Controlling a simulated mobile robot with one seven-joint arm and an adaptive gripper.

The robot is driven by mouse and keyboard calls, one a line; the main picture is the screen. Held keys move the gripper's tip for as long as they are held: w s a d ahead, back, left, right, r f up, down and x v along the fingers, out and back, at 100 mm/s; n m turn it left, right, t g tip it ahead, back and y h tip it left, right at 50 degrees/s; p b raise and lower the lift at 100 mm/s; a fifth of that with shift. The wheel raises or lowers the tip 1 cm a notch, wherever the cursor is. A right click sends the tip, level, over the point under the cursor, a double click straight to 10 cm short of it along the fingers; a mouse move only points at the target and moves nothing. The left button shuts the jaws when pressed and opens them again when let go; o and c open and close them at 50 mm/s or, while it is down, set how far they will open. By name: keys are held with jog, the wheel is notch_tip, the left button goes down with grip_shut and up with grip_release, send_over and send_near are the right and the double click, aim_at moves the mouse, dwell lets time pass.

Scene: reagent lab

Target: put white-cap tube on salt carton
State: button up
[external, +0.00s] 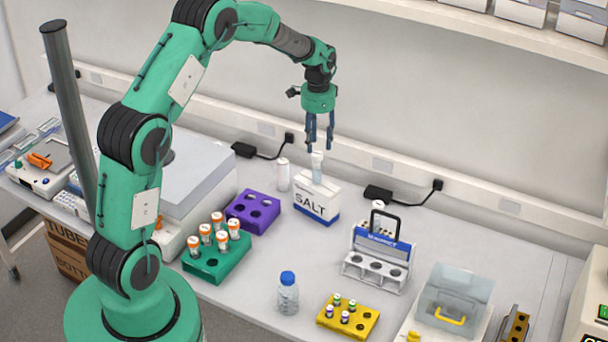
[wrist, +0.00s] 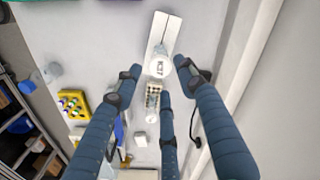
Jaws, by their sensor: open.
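The salt carton (external: 314,204) is white with a blue base band and stands upright near the back of the bench. A clear tube with a whitish cap (external: 317,160) stands upright on top of it. My gripper (external: 320,145) is directly above the tube, with its fingers spread and pointing down around or just above the cap. In the wrist view, the white cap (wrist: 158,67) shows end-on between the open fingers of my gripper (wrist: 157,82), with a gap around it. The pale carton top (wrist: 165,32) lies beyond it. The exact contact under the tube is not clear.
A white cylinder (external: 283,175) stands close left of the carton. A purple rack (external: 240,215) and a green rack (external: 210,266) are further left. A magnet rack (external: 380,262) stands to the right. A blue-capped bottle (external: 288,297) and yellow rack (external: 365,326) are nearer the front.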

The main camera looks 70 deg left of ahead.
jog(key=s+d+r+t+y, duration=0.1)
jog(key=s+d+r, duration=0.2)
jog(key=d+r, duration=1)
jog(key=s+d+r+t, duration=0.1)
jog(key=s+d+r, duration=0.1)
jog(key=d+r, duration=1)
jog(key=s+d+r+t, duration=0.2)
jog(key=s+d+r, duration=0.2)
jog(key=s+d, duration=1)
jog(key=s+d+f+t+h, duration=0.1)
jog(key=s+d, duration=0.8)
jog(key=s, duration=0.1)
jog(key=shift+d+f+t, duration=0.15)
jog(key=shift+d+t, duration=0.05)
jog(key=shift+t, duration=0.1)
